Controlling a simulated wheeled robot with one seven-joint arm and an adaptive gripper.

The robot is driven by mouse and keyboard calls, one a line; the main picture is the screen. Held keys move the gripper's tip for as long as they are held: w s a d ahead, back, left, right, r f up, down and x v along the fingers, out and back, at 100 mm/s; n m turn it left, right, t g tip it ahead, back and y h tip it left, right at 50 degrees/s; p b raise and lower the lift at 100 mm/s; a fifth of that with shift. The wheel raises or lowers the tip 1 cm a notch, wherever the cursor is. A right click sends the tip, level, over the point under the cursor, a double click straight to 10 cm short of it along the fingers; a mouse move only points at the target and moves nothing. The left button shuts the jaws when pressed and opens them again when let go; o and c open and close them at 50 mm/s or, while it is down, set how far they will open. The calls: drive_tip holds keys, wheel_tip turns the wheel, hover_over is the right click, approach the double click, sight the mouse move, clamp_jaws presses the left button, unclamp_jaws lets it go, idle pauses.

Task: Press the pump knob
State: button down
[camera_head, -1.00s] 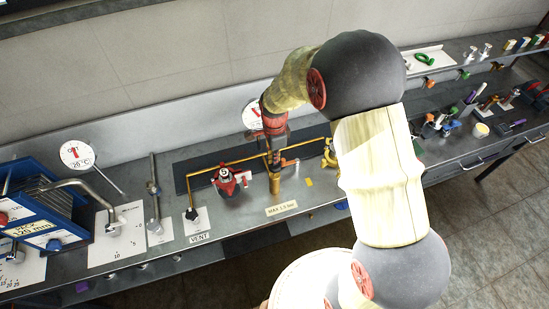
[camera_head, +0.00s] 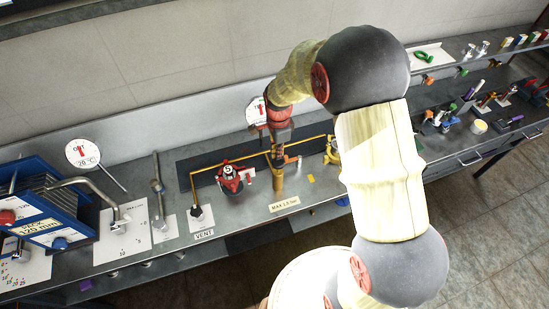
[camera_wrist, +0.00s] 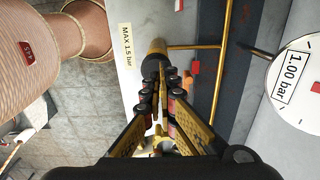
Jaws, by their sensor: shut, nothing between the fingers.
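A brass post (camera_head: 279,183) stands on the bench behind the MAX 1.5 bar label. In the wrist view its dark round end (camera_wrist: 153,62), which looks like the pump knob, lies just beyond my fingertips. My gripper (camera_wrist: 163,86) is shut and empty, pointing down over the post. In the head view my wrist and fingers hide the top of the post. I cannot tell whether the fingertips touch it.
A brass pipe (camera_head: 225,164) runs beside the post to a red-handled fitting (camera_head: 230,178) on the left. The MAX 1.5 bar label (camera_head: 284,204) lies in front. A round 1.00 bar gauge (camera_wrist: 295,78) stands close by. A blue rack (camera_head: 40,215) is far left.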

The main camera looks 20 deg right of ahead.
wheel_tip(320, 180, up, 9)
drive_tip(key=shift+b, duration=0.3)
drive_tip(key=shift+r, duration=0.1)
idle(1.3)
drive_tip(key=s+a+r+n+t+b, duration=0.1)
drive_tip(key=s+n+t+b, duration=0.4)
drive_tip(key=s+n+b, duration=1.2)
drive_tip(key=s+n, duration=0.1)
drive_tip(key=s, duration=0.5)
drive_tip(key=shift+s+a+r+t, duration=0.25)
drive_tip(key=shift+a+r+t, duration=0.05)
drive_tip(key=shift+r, duration=0.1)
